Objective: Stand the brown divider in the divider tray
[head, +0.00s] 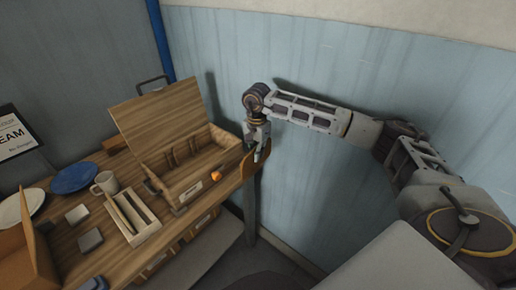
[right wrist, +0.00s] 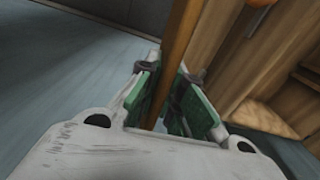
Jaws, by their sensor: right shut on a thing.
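My right gripper (head: 258,152) is beyond the table's right end, pointing down. Its green-padded fingers (right wrist: 176,103) are shut on the brown divider (right wrist: 181,45), a thin flat board that stands on edge between them in the right wrist view. In the head view the divider (head: 249,161) shows as a brown panel beside the table's right end, partly hidden by the fingers. A pale wooden tray with long slots (head: 151,230) lies on the table near the front edge; I cannot tell if it is the divider tray. My left gripper is not in view.
An open wooden box (head: 205,181) with a raised lid (head: 160,118) and inner partitions stands between the gripper and the pale tray. A mug (head: 104,183), blue plate (head: 74,178) and white plate (head: 20,208) are left. The wall is close behind.

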